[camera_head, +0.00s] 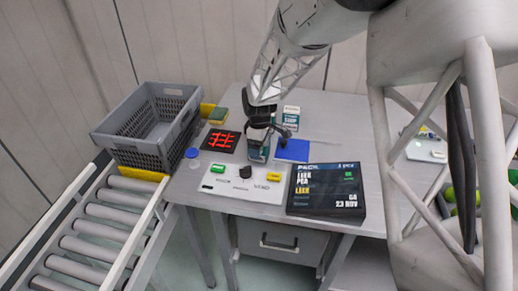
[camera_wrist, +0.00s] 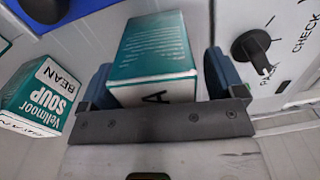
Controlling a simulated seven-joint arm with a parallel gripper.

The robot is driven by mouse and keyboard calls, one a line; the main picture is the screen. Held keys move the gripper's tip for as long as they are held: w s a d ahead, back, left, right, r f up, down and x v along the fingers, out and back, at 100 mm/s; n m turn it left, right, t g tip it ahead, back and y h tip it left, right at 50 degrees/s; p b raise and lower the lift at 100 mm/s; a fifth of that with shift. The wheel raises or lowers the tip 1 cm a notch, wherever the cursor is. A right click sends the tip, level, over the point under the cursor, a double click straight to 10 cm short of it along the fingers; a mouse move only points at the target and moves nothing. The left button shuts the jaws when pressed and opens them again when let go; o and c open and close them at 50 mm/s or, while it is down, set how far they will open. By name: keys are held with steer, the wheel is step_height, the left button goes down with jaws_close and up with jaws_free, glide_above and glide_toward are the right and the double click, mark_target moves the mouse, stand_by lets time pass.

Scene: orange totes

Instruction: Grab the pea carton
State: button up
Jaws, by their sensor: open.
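A teal and white carton (camera_wrist: 155,50) stands between the two blue fingers of my gripper (camera_wrist: 158,82) in the wrist view. Only a letter "A" shows on its near face, so its full label cannot be read. The fingers are open, one on each side of it. In the head view the same carton (camera_head: 258,152) is under my gripper (camera_head: 262,128), behind the white panel, its top partly hidden. A second teal carton, labelled "SOUP BEAN" (camera_wrist: 45,97), stands to the left in the wrist view. A soup carton (camera_head: 291,116) also shows behind my gripper in the head view.
A white panel (camera_head: 218,187) with a black knob (camera_head: 245,171) lies in front. A black order screen (camera_head: 326,205) is at front right, a blue square (camera_head: 292,151) right of the gripper. A grey crate (camera_head: 128,148) and roller conveyor (camera_head: 105,230) are at left.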

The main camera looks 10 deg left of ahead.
stand_by(0.3)
steer(key=c, duration=1.2)
steer(key=shift+r, duration=0.2)
steer(key=shift+r, duration=0.6)
step_height(320, 180, up, 2)
steer(key=shift+r, duration=0.1)
steer(key=s+d, duration=0.2)
steer(key=s, duration=0.2)
steer(key=s+d, duration=0.2)
steer(key=s, duration=0.3)
steer(key=s+d+r, duration=0.1)
steer(key=s+d, duration=0.2)
steer(key=s, duration=0.2)
steer(key=shift+s+r, duration=0.1)
steer(key=shift+s, duration=0.05)
